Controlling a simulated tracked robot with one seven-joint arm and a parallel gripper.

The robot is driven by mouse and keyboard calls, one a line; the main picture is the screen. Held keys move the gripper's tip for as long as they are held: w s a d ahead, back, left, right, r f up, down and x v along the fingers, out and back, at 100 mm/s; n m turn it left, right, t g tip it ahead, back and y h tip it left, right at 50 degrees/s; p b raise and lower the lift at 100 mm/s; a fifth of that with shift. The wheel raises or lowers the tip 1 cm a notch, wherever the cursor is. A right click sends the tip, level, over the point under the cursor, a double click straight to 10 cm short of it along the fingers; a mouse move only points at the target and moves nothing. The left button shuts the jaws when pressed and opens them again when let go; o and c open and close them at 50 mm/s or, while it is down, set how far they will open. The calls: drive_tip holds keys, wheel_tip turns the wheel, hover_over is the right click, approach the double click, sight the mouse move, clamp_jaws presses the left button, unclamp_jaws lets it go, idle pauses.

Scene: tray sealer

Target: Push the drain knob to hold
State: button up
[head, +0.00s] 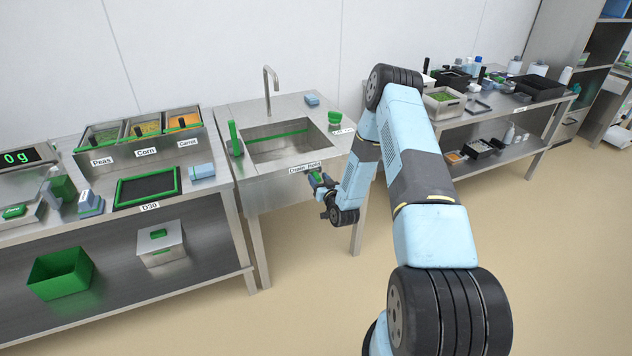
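The sink (262,182) is a steel basin on legs with a tall faucet. A label reading "Drain Hold" (304,167) is on its front, near the right end. A small green part, which looks like the drain knob (316,175), shows just below the label, partly hidden by my gripper. My gripper (318,184) is at the sink's front face, right by this green part. I cannot tell whether they touch. The fingers are too small and overlapped to show whether they are open or shut.
A green handle (234,138) stands at the sink's left rim and a green knob (335,117) at its right. A counter with Peas, Corn and Carrot bins (141,152) adjoins on the left. Another loaded table (500,117) stands right. The floor in front is clear.

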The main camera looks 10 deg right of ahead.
drive_tip(key=s+d, duration=0.2)
drive_tip(key=s, duration=1.1)
drive_tip(key=shift+s, duration=0.3)
drive_tip(key=shift+d, duration=0.1)
drive_tip(key=w+r+n+g+h, duration=0.1)
drive_tip(key=w+r+n+g, duration=0.15)
drive_tip(key=r, duration=0.85)
drive_tip(key=w+r+n+g, duration=0.1)
drive_tip(key=w+r+g, duration=0.2)
drive_tip(key=r, duration=0.8)
drive_tip(key=s+r+m+g+h, duration=0.1)
drive_tip(key=s+r, duration=0.3)
drive_tip(key=r, duration=0.5)
drive_tip(key=s+a+r+g, duration=0.1)
drive_tip(key=s+r, duration=0.4)
drive_tip(key=s, duration=0.7)
drive_tip(key=s+a+r+m+g, duration=0.1)
drive_tip(key=s+r, duration=0.5)
drive_tip(key=s, duration=0.6)
drive_tip(key=s+a+r+m+g, duration=0.1)
drive_tip(key=s+r+g, duration=0.2)
drive_tip(key=s, duration=0.9)
wheel_tip(320, 180, up, 3)
drive_tip(key=shift+a+r+g+h, duration=0.2)
drive_tip(key=shift+a+g+h, duration=0.1)
drive_tip(key=shift+g+h, duration=0.1)
